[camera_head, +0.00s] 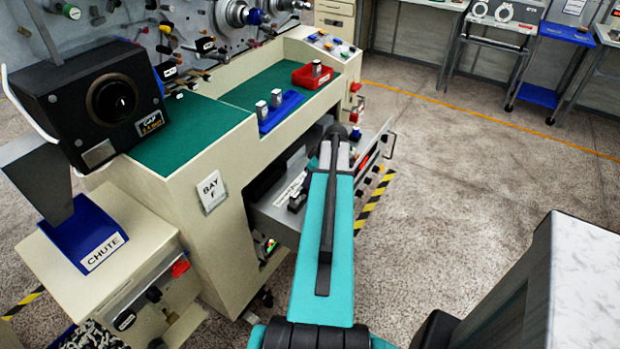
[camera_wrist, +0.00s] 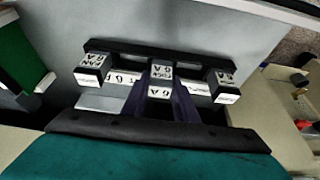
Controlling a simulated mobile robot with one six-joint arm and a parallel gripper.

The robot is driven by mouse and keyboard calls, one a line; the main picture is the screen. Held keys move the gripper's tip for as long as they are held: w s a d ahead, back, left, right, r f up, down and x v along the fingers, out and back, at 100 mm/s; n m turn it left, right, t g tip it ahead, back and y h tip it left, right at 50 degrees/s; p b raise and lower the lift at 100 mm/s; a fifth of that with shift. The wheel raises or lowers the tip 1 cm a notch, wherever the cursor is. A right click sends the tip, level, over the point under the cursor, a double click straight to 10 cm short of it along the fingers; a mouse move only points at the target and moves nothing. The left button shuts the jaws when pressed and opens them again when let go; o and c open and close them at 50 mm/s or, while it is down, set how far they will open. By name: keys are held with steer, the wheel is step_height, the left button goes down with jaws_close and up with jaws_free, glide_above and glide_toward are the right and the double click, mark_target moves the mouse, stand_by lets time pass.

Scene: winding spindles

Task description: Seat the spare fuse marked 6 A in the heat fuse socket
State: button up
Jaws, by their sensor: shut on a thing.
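In the wrist view a dark rail (camera_wrist: 205,61) runs across a grey panel, with labelled blocks along it. The left block (camera_wrist: 92,66) appears to read FAN 6 A. The right block (camera_wrist: 224,82) has a label I cannot read fully. My gripper (camera_wrist: 163,104) is shut on the middle fuse (camera_wrist: 159,92), whose face reads 6 A. A label just behind it appears to read LOCK 6 A. The fuse is at the rail; I cannot tell whether it is seated. I cannot make out a HEAT label.
A blue tray (camera_head: 284,112) and a red tray (camera_head: 303,77) stand on the green bench top. A blue chute (camera_head: 84,238) is at left. Floor to the right is clear.

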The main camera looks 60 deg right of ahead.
steer(key=shift+f, duration=0.2)
steer(key=o, duration=1.1)
steer(key=shift+c, duration=0.2)
steer(key=shift+s+r, duration=0.1)
steer(key=shift+r, duration=0.2)
steer(key=b+v, duration=0.2)
steer(key=v, duration=0.9)
steer(key=shift+s+r, duration=0.2)
steer(key=shift+r, duration=0.15)
